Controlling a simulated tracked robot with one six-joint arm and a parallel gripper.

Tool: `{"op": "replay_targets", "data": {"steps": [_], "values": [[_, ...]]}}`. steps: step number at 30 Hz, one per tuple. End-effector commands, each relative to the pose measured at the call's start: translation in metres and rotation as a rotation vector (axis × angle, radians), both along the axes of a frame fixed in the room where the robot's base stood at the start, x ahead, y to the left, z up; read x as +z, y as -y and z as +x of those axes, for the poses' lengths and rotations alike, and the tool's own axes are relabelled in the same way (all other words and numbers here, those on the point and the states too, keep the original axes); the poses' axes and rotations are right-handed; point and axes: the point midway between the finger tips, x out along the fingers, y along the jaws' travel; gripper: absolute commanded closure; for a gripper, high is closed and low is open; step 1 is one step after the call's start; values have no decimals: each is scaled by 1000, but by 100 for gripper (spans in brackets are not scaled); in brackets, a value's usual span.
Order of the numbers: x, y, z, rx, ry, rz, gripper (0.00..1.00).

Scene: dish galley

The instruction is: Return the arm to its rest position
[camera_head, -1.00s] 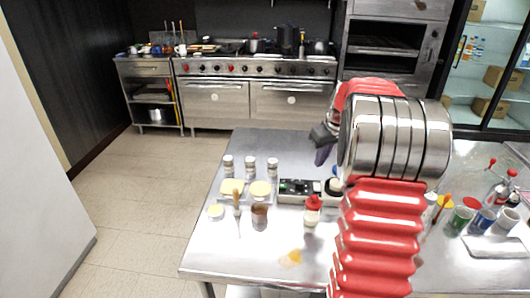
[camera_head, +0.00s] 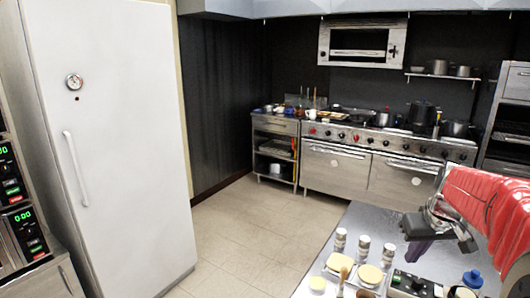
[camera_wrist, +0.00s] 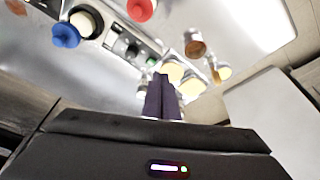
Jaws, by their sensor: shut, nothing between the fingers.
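My arm reaches in from the right edge of the head view, with red ribbed sleeving behind a grey wrist. My gripper (camera_head: 416,249) is above the steel work table (camera_head: 375,213) at its far side, fingers pointing down. It also shows in the wrist view (camera_wrist: 160,78), where the two dark purple fingers lie together, shut and empty. Below them in the wrist view is a small appliance with a dark panel (camera_wrist: 127,46). The fingers appear apart from the things on the table.
Several shakers (camera_head: 363,246) and yellow-topped dishes (camera_head: 370,274) stand on the table near my gripper. A blue-capped item (camera_head: 472,279) is at the lower right. A white refrigerator (camera_head: 110,150) stands left, stoves (camera_head: 340,170) behind. The tiled floor (camera_head: 235,240) between is clear.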

Motion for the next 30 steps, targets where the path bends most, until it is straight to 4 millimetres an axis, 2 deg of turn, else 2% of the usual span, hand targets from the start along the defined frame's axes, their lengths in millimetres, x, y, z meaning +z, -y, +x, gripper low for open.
{"op": "replay_targets", "data": {"steps": [3, 12, 21, 30], "values": [[9, -26, -11, 7, 11, -4, 100], [22, -81, -43, 16, 33, -8, 100], [28, -129, -80, 27, 60, -10, 100], [25, -169, -121, 37, 88, -7, 100]]}}
